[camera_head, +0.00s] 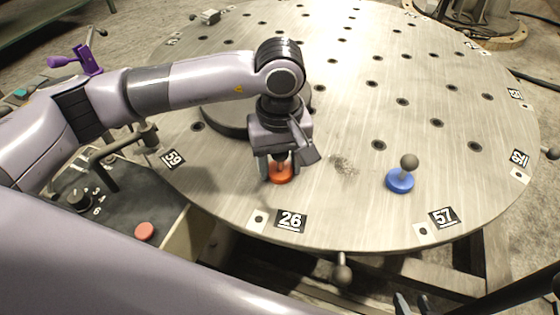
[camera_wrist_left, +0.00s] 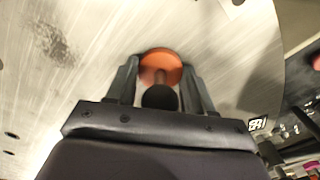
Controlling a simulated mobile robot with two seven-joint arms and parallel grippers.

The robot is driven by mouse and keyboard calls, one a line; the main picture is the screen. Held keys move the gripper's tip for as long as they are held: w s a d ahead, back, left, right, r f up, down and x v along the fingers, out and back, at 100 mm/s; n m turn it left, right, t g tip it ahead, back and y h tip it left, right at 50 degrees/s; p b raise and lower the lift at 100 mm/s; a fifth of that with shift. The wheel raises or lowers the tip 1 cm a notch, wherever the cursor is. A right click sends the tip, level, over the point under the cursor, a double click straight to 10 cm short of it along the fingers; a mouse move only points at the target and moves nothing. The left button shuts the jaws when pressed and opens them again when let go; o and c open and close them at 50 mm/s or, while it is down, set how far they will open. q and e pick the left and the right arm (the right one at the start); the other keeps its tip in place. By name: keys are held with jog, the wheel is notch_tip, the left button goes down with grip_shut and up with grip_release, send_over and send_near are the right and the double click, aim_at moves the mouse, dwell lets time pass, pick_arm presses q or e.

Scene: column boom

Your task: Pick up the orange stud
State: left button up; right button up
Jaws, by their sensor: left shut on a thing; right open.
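The orange stud (camera_head: 281,175) stands upright on the round metal table near its front edge, by the label 26. My left gripper (camera_head: 279,160) points down over it and is shut on its stem. The left wrist view shows the stud's orange base (camera_wrist_left: 161,65) and dark ball top between the two fingers (camera_wrist_left: 160,88). The base appears to rest on the table. The fingers partly hide the stud in the head view. My right gripper (camera_head: 412,303) shows only its fingertips at the bottom edge, apart and empty.
A blue stud (camera_head: 400,181) with a grey ball top stands to the right on the round table (camera_head: 330,215). The table has several holes and numbered labels. A dark round disc (camera_head: 222,117) lies behind my left gripper. A side panel (camera_head: 125,205) with knobs stands at left.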

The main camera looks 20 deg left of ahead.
pick_arm(q)
notch_tip(320, 180, up, 20)
jog(key=p, duration=0.2)
dwell(0.4)
